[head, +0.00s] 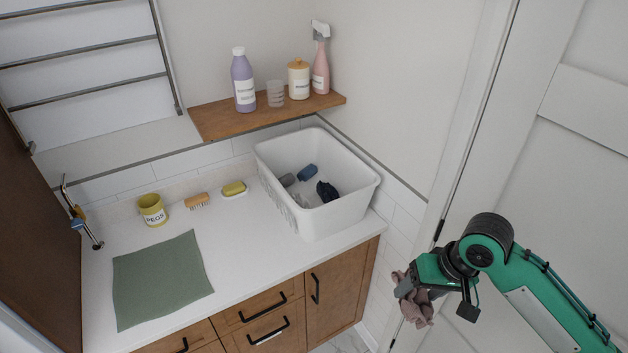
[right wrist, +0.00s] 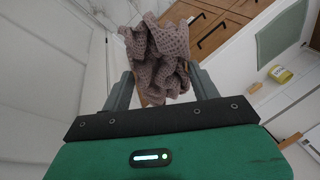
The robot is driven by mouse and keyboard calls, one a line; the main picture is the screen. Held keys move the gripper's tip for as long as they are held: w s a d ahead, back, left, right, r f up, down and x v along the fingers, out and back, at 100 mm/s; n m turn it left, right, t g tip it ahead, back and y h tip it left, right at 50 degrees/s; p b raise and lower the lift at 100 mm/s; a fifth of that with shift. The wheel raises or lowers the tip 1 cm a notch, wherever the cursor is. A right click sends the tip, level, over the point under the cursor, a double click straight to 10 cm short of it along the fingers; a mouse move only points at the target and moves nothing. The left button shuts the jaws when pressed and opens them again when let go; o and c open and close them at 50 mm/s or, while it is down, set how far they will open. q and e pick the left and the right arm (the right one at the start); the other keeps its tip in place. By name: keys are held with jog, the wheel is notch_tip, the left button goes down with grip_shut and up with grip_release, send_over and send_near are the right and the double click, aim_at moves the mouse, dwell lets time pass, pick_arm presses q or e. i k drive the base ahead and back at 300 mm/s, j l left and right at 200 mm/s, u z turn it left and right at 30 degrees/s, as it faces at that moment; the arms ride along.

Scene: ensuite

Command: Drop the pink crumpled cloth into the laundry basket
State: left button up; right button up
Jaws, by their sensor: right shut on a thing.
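The pink crumpled cloth (head: 413,301) hangs from my right gripper (head: 410,287) in the head view, to the right of the counter's front corner. The right wrist view shows the cloth (right wrist: 158,58) bunched between the two fingers of the gripper (right wrist: 165,85), which is shut on it. The white laundry basket (head: 345,218) stands on the right end of the counter, up and left of the gripper. Several dark and grey items lie inside it. The cloth is apart from the basket. My left gripper is not in view.
The white counter (head: 240,250) holds a green mat (head: 160,278), a yellow pegs pot (head: 152,209), a brush (head: 197,201) and a yellow sponge (head: 234,188). A wooden shelf (head: 215,121) with bottles is behind the basket. A white door (head: 560,170) stands at the right.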

aim_at(310, 201)
jog(key=i+j+u, duration=0.1)
jog(key=i+j, duration=0.15)
jog(key=i+j+u, duration=0.15)
jog(key=i, duration=0.3)
jog(key=i+j+u, duration=0.1)
jog(key=i+j, duration=0.2)
jog(key=i, duration=0.1)
